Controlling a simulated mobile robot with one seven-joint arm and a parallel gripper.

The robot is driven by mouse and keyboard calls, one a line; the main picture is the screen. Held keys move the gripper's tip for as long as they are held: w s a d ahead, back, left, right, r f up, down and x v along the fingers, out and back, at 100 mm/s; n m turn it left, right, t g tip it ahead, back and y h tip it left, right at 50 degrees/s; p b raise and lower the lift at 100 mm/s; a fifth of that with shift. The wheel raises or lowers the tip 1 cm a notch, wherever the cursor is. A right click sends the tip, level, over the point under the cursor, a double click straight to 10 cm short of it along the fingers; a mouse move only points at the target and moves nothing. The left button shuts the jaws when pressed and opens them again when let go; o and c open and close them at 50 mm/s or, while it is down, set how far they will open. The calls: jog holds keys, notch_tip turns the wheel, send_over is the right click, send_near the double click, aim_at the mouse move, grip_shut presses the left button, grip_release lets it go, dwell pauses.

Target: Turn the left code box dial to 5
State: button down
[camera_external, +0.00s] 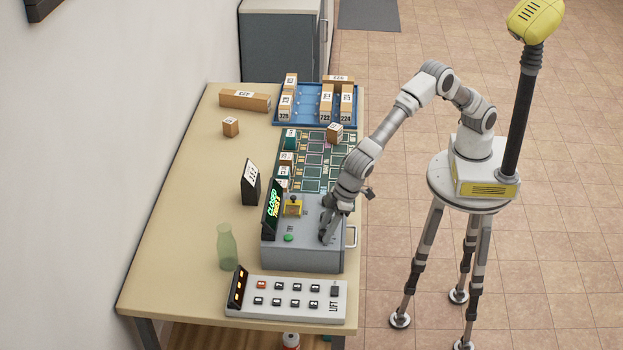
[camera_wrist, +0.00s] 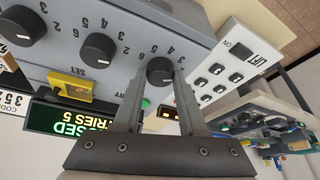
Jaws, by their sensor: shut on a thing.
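The grey code box (camera_external: 278,255) stands on the table; it also shows in the wrist view (camera_wrist: 125,75). In the wrist view it appears upside down, with three round black dials in a row. The dial nearest the lift panel (camera_wrist: 160,70) is the left one when the lettering is upright. My gripper (camera_wrist: 158,80) is shut on this left dial, one finger on each side. The middle dial (camera_wrist: 97,47) and right dial (camera_wrist: 22,25) are free. Digits show around the dials, but the left dial's setting is unclear. In the outside view my gripper (camera_external: 327,238) covers the dials.
The box's display (camera_external: 272,208) reads closed, tries 5. A yellow key-like part (camera_external: 293,207) and green button (camera_external: 289,238) are on its top. The lift panel (camera_external: 285,310), a green bottle (camera_external: 227,247) and a code card (camera_external: 250,184) stand close by.

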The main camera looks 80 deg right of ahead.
jog(key=n, duration=0.2)
jog(key=n+g+y, duration=0.1)
jog(key=n, duration=0.1)
jog(key=shift+w+d+r+n+y, duration=0.1)
jog(key=shift+w+d+n+y, duration=0.05)
jog(key=shift+n+y, duration=0.15)
jog(key=n+g+p, duration=0.1)
jog(key=n, duration=0.1)
jog(key=n+g+y+p, duration=0.1)
jog(key=n, duration=0.2)
jog(key=shift+w, duration=0.1)
jog(key=n+g, duration=0.1)
jog(key=n, duration=0.1)
jog(key=n+p, duration=0.1)
jog(key=n, duration=0.2)
jog(key=shift+w+g, duration=0.1)
jog(key=shift+g, duration=0.3)
jog(key=n+g, duration=0.1)
jog(key=n, duration=0.1)
jog(key=n+p, duration=0.1)
jog(key=n, duration=0.2)
jog(key=shift+w+g, duration=0.1)
jog(key=shift+g, duration=0.3)
jog(key=shift+c, duration=2.3)
grip_release()
